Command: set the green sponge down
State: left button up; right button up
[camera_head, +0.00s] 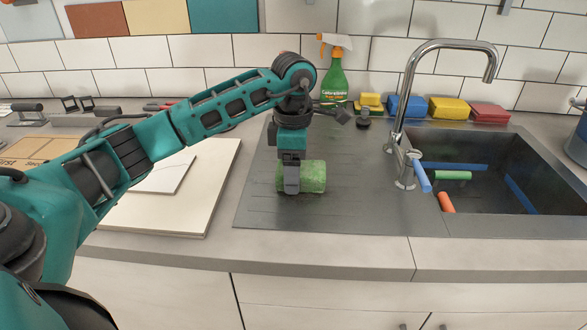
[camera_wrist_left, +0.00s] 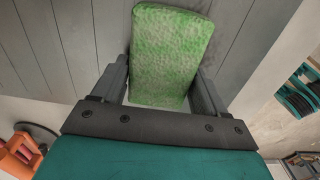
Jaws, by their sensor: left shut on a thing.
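The green sponge (camera_head: 314,177) is a speckled block over the dark ribbed drainboard (camera_head: 262,205) left of the sink. My left gripper (camera_head: 291,188) reaches down from above and is shut on it, covering part of its near face. In the left wrist view the sponge (camera_wrist_left: 172,52) sits between the two fingers of the gripper (camera_wrist_left: 165,85), with the grey board behind it. I cannot tell whether its underside touches the board. My right gripper is not in view.
The tap (camera_head: 412,110) and sink (camera_head: 480,200) with coloured tubes are to the right. A spray bottle (camera_head: 335,82) and several coloured sponges (camera_head: 450,108) line the back. Stacked tiles (camera_head: 205,205) lie left. The drainboard around the sponge is clear.

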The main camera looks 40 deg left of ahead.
pick_arm(q)
jog(key=shift+f, duration=0.2)
jog(key=o, duration=0.9)
jog(key=shift+r, duration=0.1)
jog(key=shift+o, duration=0.2)
jog(key=shift+r, duration=0.25)
notch_tip(320, 180, up, 12)
jog(key=p, duration=0.1)
jog(key=shift+p, duration=0.35)
